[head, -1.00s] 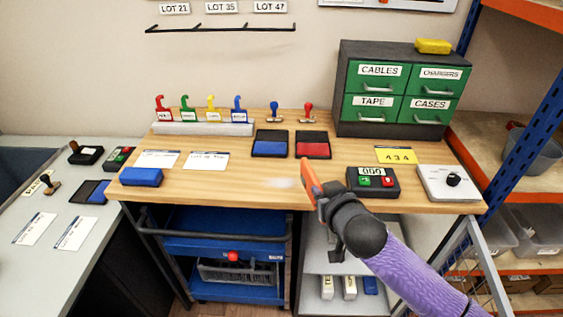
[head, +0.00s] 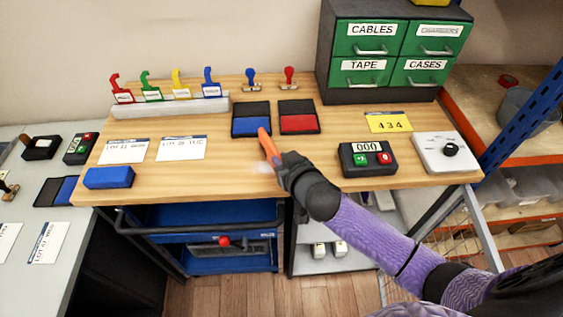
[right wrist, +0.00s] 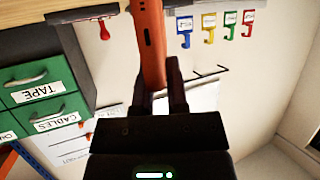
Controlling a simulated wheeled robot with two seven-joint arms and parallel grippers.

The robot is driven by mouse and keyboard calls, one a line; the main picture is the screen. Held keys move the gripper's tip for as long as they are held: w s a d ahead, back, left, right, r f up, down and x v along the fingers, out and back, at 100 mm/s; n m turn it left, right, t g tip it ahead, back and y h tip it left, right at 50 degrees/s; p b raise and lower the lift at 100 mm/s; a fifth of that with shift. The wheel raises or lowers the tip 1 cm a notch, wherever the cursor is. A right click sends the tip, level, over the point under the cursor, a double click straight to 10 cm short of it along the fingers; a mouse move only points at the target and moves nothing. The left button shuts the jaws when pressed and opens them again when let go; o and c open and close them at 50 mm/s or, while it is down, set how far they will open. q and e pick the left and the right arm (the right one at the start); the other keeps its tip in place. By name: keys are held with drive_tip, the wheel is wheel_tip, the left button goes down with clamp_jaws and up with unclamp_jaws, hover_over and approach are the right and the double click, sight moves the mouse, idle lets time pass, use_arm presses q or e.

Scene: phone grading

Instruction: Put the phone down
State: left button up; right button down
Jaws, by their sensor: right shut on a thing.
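The orange phone (head: 267,146) is held edge-on above the wooden bench, just in front of the blue stamp pad. It also shows in the right wrist view (right wrist: 150,45), rising from between the fingers. My right gripper (head: 280,161) is shut on the phone's lower end; its dark fingers show in the right wrist view (right wrist: 157,95). The phone looks clear of the bench top (head: 215,183), but the gap is hard to judge. My left gripper is not in view.
Blue (head: 251,125) and red (head: 298,122) stamp pads lie behind the phone. A counter box (head: 367,160) and a dial box (head: 447,152) stand at right. Lot cards (head: 181,148) and a blue block (head: 108,177) are at left. Bare wood lies between them.

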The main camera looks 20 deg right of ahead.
drive_tip(key=shift+r, duration=0.1)
drive_tip(key=c, duration=0.6)
unclamp_jaws()
drive_tip(key=shift+c, duration=0.2)
drive_tip(key=p+v, duration=0.3)
drive_tip(key=v, duration=0.9)
drive_tip(key=s+d+f+g+h, duration=0.15)
drive_tip(key=s+f+g, duration=0.35)
drive_tip(key=f, duration=0.7)
drive_tip(key=s+d+f+g+h, duration=0.1)
drive_tip(key=s+d+f+g, duration=0.15)
drive_tip(key=s+f, duration=0.75)
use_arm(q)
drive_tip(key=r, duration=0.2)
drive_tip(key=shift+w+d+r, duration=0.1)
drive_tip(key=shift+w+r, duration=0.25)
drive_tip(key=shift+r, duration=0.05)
use_arm(e)
drive_tip(key=s+a+f+g, duration=0.1)
drive_tip(key=s+f+g, duration=0.1)
drive_tip(key=s+f, duration=0.3)
drive_tip(key=s+a+f+n+g, duration=0.1)
drive_tip(key=s+f+g, duration=0.2)
drive_tip(key=s, duration=0.6)
wheel_tip(320, 180, down, 2)
drive_tip(key=shift+a+f+y, duration=0.25)
drive_tip(key=shift+a+y, duration=0.05)
drive_tip(key=shift+y, duration=0.05)
